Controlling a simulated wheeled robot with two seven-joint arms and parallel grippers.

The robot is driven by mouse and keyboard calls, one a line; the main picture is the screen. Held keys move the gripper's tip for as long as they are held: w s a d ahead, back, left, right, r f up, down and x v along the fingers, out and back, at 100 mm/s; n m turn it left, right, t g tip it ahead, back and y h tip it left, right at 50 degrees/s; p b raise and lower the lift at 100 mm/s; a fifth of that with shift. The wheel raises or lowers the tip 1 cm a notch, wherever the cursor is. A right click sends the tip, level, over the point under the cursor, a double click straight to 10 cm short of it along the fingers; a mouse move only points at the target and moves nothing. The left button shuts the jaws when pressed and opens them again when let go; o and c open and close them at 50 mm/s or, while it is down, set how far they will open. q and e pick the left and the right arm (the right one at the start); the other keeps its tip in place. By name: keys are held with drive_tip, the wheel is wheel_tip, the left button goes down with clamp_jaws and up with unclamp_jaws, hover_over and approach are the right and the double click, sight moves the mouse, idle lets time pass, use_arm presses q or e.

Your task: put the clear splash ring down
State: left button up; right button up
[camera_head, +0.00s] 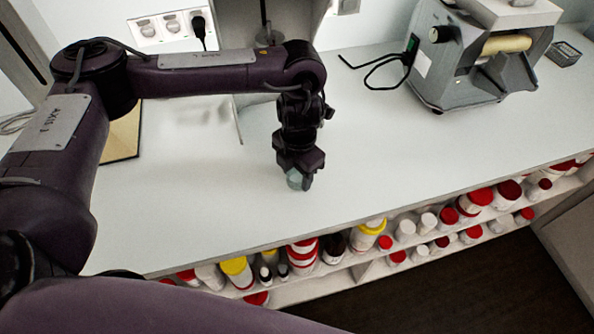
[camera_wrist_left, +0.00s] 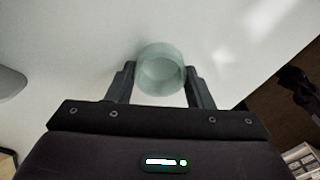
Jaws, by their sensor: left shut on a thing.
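The clear splash ring (camera_wrist_left: 160,52) is a pale greenish, see-through short tube. In the left wrist view it sits between the two fingers of my left gripper (camera_wrist_left: 161,85), which is shut on it. In the head view the ring (camera_head: 295,180) shows as a small pale patch under my left gripper (camera_head: 300,180), over the white counter (camera_head: 380,170) near its front edge. I cannot tell whether the ring touches the counter.
A grey machine with a roller (camera_head: 470,60) stands at the back right, its black cable on the counter. A brown board (camera_head: 122,140) lies at the left. Red- and yellow-lidded jars (camera_head: 369,234) fill shelves below the front edge. The counter right of my gripper is clear.

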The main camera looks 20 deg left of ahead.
use_arm(q)
drive_tip(key=o, duration=1)
drive_tip(key=shift+f, duration=0.1)
drive_tip(key=shift+o, duration=0.2)
drive_tip(key=shift+r, duration=0.35)
wheel_tip(320, 180, up, 12)
drive_tip(key=shift+w+f, duration=0.15)
